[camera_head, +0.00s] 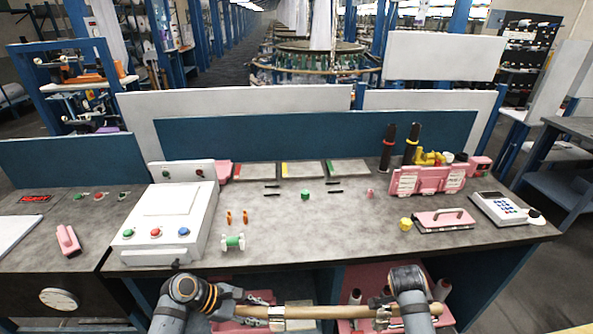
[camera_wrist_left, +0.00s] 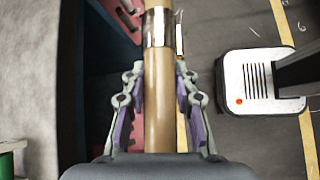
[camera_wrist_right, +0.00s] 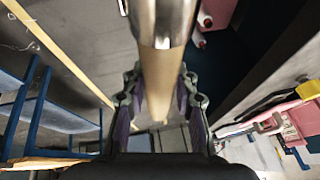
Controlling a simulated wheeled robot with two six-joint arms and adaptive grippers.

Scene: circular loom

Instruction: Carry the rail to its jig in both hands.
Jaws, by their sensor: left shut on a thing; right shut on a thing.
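The rail (camera_head: 335,312) is a tan rod with shiny metal bands. It lies roughly level, left to right, in front of the workbench's front edge. My left gripper (camera_head: 262,306) is shut on its left part; in the left wrist view the rail (camera_wrist_left: 158,110) runs between the purple-padded fingers (camera_wrist_left: 158,105). My right gripper (camera_head: 385,314) is shut on its right part; in the right wrist view the rail (camera_wrist_right: 160,80) passes between the fingers (camera_wrist_right: 160,110). Short black strips (camera_head: 272,186) lie in pairs on the bench; I cannot tell whether they are the jig.
The workbench (camera_head: 290,225) carries a white control box (camera_head: 165,222) at left, a green spool (camera_head: 233,242), orange pegs (camera_head: 237,216), a pink handled block (camera_head: 443,220) and a keypad unit (camera_head: 498,208). The middle of the bench top is mostly clear. Pink bins (camera_head: 375,285) stand beneath.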

